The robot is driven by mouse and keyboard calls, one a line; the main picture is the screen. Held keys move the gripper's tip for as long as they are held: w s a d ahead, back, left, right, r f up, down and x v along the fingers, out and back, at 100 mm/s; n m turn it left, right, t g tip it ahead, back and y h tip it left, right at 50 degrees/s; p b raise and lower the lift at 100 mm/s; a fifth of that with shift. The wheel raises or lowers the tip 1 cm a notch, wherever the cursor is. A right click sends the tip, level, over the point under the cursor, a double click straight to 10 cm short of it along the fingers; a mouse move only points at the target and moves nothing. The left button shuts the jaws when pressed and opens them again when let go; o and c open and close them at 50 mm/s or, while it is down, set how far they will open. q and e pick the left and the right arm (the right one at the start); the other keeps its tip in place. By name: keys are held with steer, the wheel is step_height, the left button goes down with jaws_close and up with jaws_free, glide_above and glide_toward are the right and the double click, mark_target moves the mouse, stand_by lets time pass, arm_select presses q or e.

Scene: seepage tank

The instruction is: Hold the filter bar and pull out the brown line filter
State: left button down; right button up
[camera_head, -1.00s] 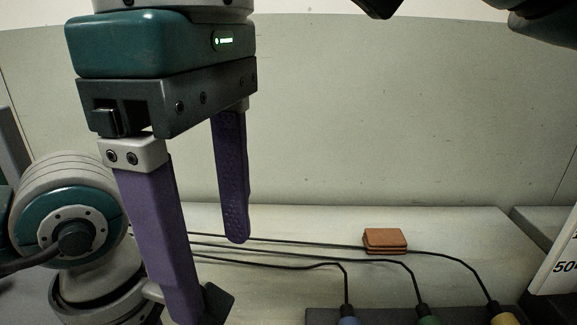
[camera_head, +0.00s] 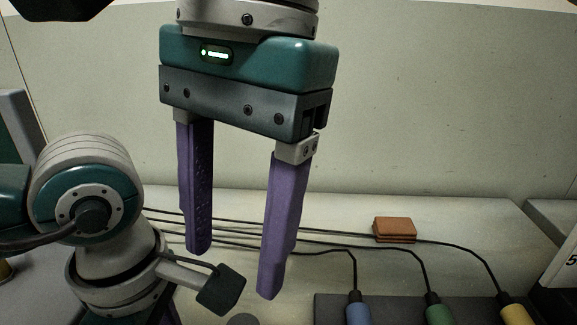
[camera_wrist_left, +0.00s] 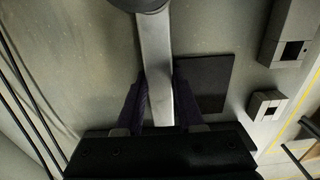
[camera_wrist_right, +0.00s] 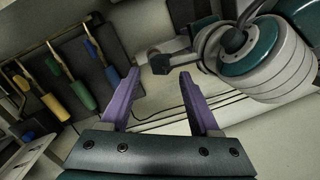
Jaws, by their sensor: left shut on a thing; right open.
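My right gripper (camera_head: 233,272) hangs open and empty, purple fingers pointing down, left of the coloured plugs in the head view. It also shows open in the right wrist view (camera_wrist_right: 160,73), with no filter between its fingers. My left gripper (camera_wrist_left: 158,82) is shut on a long grey bar (camera_wrist_left: 155,45), apparently the filter bar, with a purple finger on each side. In the head view the left fingers are nearly all cut off by the bottom edge.
Thin black cables (camera_head: 330,232) run across the pale bench to the coloured plugs. An orange-brown block (camera_head: 394,226) lies behind them. My left wrist is close beside the right fingers. A dark square plate (camera_wrist_left: 206,82) and grey boxes (camera_wrist_left: 290,30) show in the left wrist view.

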mark_target(248, 324)
steer(key=m, duration=0.6)
steer(key=shift+d+f+m, duration=0.1)
steer(key=shift+f+m, duration=0.2)
steer(key=shift+f, duration=5)
steer(key=shift+c, duration=0.3)
jaws_close()
steer(key=shift+r, duration=0.3)
